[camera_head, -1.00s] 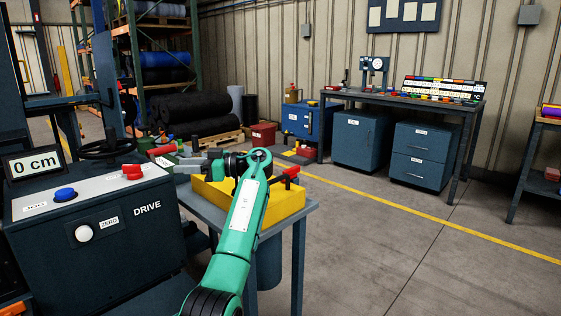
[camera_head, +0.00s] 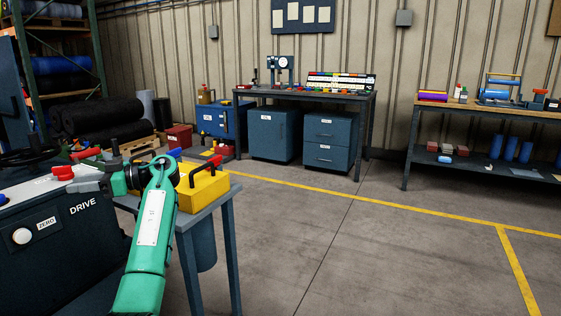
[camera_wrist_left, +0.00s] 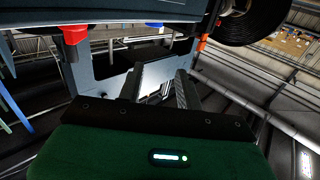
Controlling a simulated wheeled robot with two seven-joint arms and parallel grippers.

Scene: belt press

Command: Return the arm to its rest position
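My left arm, green with a pale label plate, rises from the bottom of the head view and bends left at the wrist. My left gripper (camera_head: 86,178), dark grey, points left just above the top of the drive console (camera_head: 80,238), close to its red switch. Whether it touches the console cannot be told. In the left wrist view its two fingers (camera_wrist_left: 168,88) stand apart with a gap between them, and nothing is seen held. My right arm and gripper are not in view.
A yellow case (camera_head: 203,190) sits on a small grey table (camera_head: 222,190) right beside my arm. A dark handwheel (camera_head: 30,153) stands behind the console. A workbench (camera_head: 300,95) and a shelf bench (camera_head: 480,112) stand at the back. The floor on the right is clear.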

